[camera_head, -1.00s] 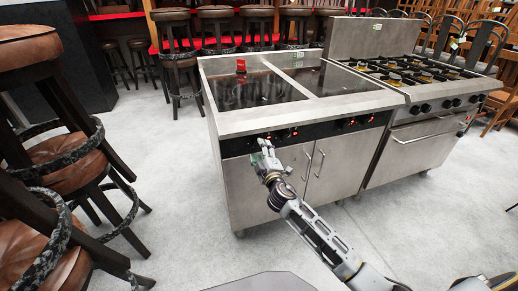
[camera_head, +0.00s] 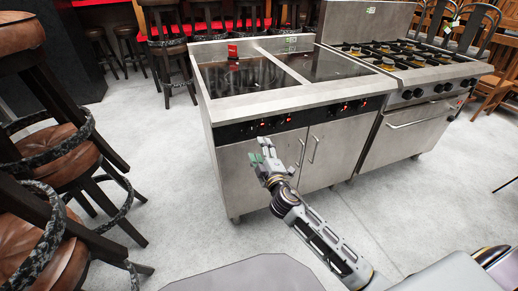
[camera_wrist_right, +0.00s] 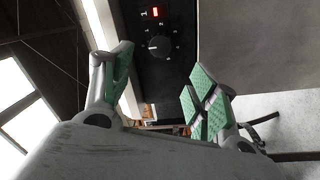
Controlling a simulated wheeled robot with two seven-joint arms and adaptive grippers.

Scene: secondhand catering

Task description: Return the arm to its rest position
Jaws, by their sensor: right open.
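My right arm reaches forward from the lower right in the head view. Its gripper (camera_head: 264,156) is open and empty in front of the steel cooktop unit (camera_head: 228,175), below the unit's black control panel. In the right wrist view the open fingers (camera_wrist_right: 160,88) with green pads stand apart with nothing between them. A control knob (camera_wrist_right: 159,46) with a red display above it shows beyond the fingers. I cannot tell from the pictures whether the fingers touch the unit. My left gripper does not show.
A gas range (camera_head: 412,135) stands right of the cooktop unit. Brown-seated bar stools (camera_head: 58,160) crowd the left side. More stools stand behind the unit. A small red item (camera_head: 232,51) is at the cooktop's back edge. The grey floor (camera_head: 165,190) between stools and unit is clear.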

